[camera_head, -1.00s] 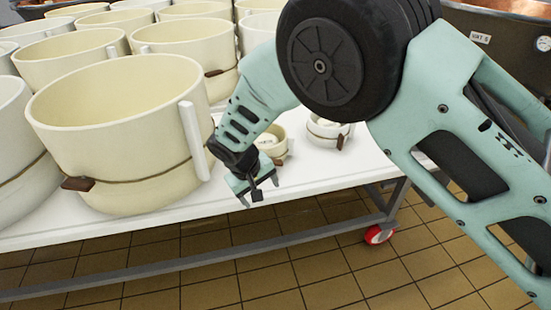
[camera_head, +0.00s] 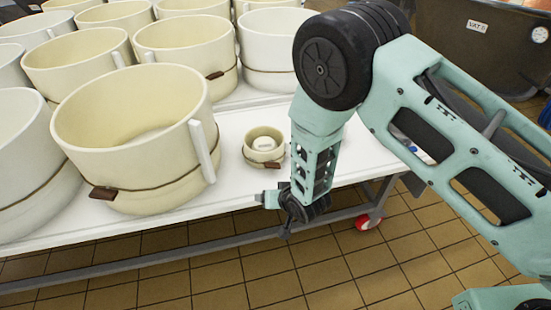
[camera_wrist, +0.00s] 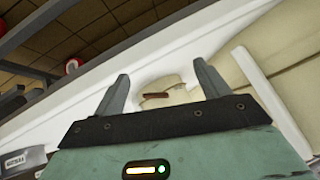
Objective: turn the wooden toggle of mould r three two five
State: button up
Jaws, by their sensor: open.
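I cannot read r three two five on any mould, so I cannot tell which one it is. A small cream mould (camera_head: 263,147) stands near the table's front edge, with a brown wooden toggle on its side; in the wrist view its toggle (camera_wrist: 157,95) shows ahead, between my fingers. A large cream mould (camera_head: 135,125) stands to its left, with a cord around it and a wooden toggle (camera_head: 103,193) at its front. My gripper (camera_head: 267,199) is open and empty, low by the table edge in front of the small mould, apart from it.
Several large cream moulds (camera_head: 85,55) crowd the white table (camera_head: 238,180) behind and left. The table has a wheel (camera_head: 367,221) below. A dark vat (camera_head: 460,45) stands at the back right. The tiled floor in front is clear.

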aim_at(274, 168)
jog(key=s+d+r+m+t+y+p, duration=0.1)
jog(key=s+d+r+t+y+p, duration=0.1)
jog(key=d+r+t+p, duration=0.45)
jog(key=shift+g, duration=0.75)
jog(key=x, duration=0.5)
jog(key=d+f+x, duration=0.1)
jog(key=x, duration=0.5)
jog(key=f+x, duration=0.1)
jog(key=x, duration=0.5)
jog(key=shift+d+f, duration=0.1)
jog(key=shift+d, duration=0.1)
jog(key=c, duration=1)
